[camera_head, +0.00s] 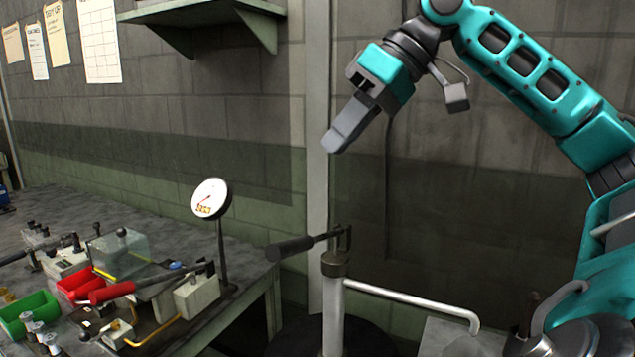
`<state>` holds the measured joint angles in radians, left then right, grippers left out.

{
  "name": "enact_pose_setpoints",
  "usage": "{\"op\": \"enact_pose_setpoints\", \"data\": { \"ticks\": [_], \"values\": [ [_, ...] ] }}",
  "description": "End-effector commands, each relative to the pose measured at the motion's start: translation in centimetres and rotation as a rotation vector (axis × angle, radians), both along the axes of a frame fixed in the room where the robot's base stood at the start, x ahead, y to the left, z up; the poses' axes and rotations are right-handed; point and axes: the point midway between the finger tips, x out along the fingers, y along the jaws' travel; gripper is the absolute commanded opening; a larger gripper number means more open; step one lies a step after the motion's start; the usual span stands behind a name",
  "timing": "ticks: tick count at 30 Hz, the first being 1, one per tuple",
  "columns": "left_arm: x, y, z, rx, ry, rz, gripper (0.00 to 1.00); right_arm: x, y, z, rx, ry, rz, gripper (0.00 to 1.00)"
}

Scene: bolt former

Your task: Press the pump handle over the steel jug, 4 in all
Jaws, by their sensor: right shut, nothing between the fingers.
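The pump (334,310) stands upright right of the bench, on a dark round drum. Its handle (290,248) has a black grip pointing left and sits roughly level, slightly lower at the grip end. A pale spout (410,303) runs right from the pump and bends down at its end. I cannot make out the steel jug for certain; the area below the spout is cut off by the frame's bottom edge. My right gripper (337,143) is shut and empty, pointing down and left, in the air above the handle and apart from it. My left gripper is not in view.
A shelf (205,12) juts from the wall. A grey box top (450,338) is below the spout.

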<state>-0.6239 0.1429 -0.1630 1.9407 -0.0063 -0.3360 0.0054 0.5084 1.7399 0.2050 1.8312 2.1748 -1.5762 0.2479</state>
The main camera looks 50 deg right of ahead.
Motion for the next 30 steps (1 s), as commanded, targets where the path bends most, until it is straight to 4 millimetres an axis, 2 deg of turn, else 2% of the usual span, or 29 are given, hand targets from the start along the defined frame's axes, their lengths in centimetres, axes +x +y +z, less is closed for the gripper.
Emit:
{"op": "enact_pose_setpoints", "data": {
  "ticks": [9,16,29,30],
  "values": [
    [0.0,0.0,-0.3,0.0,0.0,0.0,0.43,2.7,2.4,-4.8,-0.001,0.007,0.003,0.0],
    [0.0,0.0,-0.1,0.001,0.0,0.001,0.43,4.4,3.9,-7.8,0.001,0.004,0.003,0.0],
    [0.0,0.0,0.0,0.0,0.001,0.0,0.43,3.8,4.4,-9.2,0.004,-0.004,0.005,0.0],
    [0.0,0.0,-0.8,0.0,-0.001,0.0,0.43,3.7,4.4,-10.2,0.002,-0.001,0.004,0.0]
  ]
}}
